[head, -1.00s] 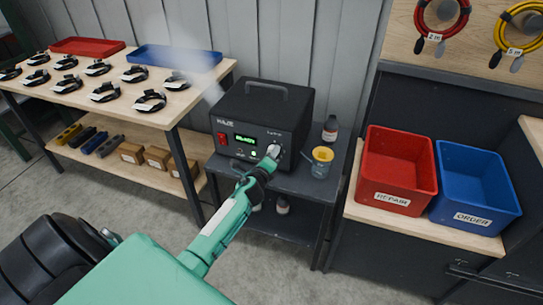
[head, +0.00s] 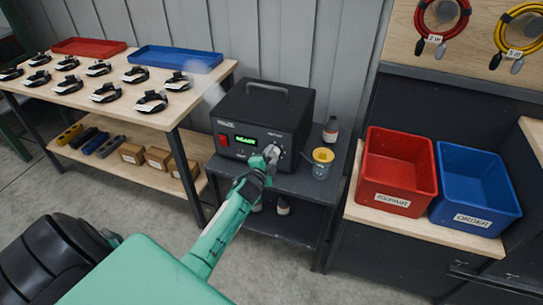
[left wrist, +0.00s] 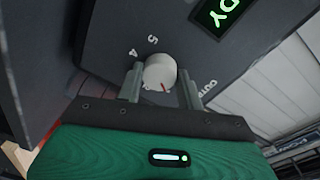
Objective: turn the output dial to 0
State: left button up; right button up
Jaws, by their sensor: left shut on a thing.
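The output dial is a pale round knob with a red mark, seen in the left wrist view (left wrist: 159,73) on the front panel of a black power unit (head: 258,108). The numbers 4 and 5 and part of the word "OUTPUT" show around it; other markings are hidden. The unit's display glows green and reads "READY". My left gripper (head: 273,154) is at the panel's right side, its fingers on either side of the dial and shut on it. In the head view the gripper mostly covers the dial. My right gripper is not in view.
The unit stands on a dark cart (head: 300,186) with a yellow-topped cup (head: 322,161) and a dark bottle (head: 331,130) to its right. A red bin (head: 397,172) and a blue bin (head: 474,190) stand further right. A wooden bench (head: 190,97) is at left.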

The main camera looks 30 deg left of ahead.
pick_arm(q)
jog(key=n, duration=0.4)
jog(key=shift+f+n+p, duration=0.1)
jog(key=shift+n+p, duration=0.2)
jog(key=shift+n, duration=0.8)
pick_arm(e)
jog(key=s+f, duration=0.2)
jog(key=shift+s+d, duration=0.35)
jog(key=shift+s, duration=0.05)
pick_arm(q)
jog(key=shift+n, duration=0.4)
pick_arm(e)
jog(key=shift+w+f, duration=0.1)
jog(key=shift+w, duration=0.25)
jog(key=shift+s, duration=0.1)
